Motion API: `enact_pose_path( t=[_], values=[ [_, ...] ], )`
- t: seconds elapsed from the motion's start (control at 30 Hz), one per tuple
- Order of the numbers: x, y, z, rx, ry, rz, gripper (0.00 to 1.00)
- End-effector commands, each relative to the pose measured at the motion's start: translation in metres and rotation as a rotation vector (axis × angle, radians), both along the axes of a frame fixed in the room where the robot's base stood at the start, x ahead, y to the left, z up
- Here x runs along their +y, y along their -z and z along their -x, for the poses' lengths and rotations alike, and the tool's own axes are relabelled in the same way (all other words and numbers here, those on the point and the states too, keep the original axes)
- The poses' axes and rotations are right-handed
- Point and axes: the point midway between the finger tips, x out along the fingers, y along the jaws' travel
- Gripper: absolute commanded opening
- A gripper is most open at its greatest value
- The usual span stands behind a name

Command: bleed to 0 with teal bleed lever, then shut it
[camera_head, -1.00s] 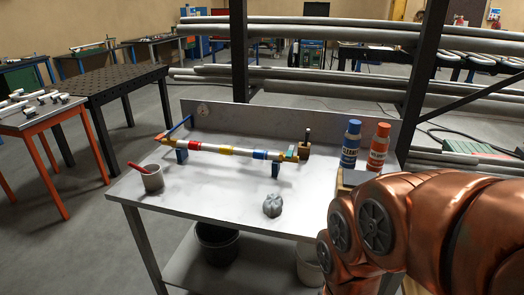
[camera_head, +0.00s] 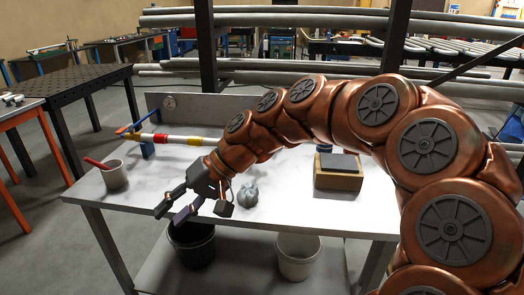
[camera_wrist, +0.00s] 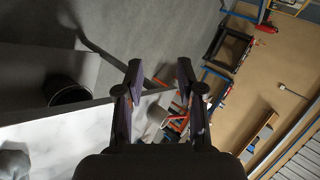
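A horizontal pipe with white, red and yellow bands (camera_head: 165,138) stands on supports on the grey bench (camera_head: 285,215). A round gauge (camera_head: 169,102) is on the bench's back panel, above the pipe's left end. A blue lever (camera_head: 146,119) and an orange piece (camera_head: 122,130) are at that left end. The pipe's right end is hidden behind my arm, and I cannot make out a teal lever now. My gripper (camera_head: 190,212) is open and empty, low over the bench's front edge and right of the cup. Its spread fingers show in the wrist view (camera_wrist: 160,78).
A grey cup (camera_head: 114,174) with a red-handled item stands at the bench's left. A grey lobed knob (camera_head: 247,194) lies right of my gripper. Two buckets, dark (camera_head: 192,245) and light (camera_head: 297,256), are below.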

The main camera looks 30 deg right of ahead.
Motion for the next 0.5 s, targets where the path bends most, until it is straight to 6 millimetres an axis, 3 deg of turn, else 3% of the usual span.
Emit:
enact_pose_path(
  t=[0.03,0.17,0.3,0.4,0.5],
  values=[
    [-0.015,0.003,-0.024,-0.023,0.052,-0.071,0.38],
    [-0.068,-0.008,-0.081,-0.097,0.195,-0.247,0.38],
    [-0.153,-0.007,-0.13,-0.178,0.382,-0.415,0.38],
    [-0.223,0.003,-0.153,-0.233,0.524,-0.511,0.38],
    [-0.29,0.017,-0.162,-0.283,0.655,-0.58,0.38]
  ],
)
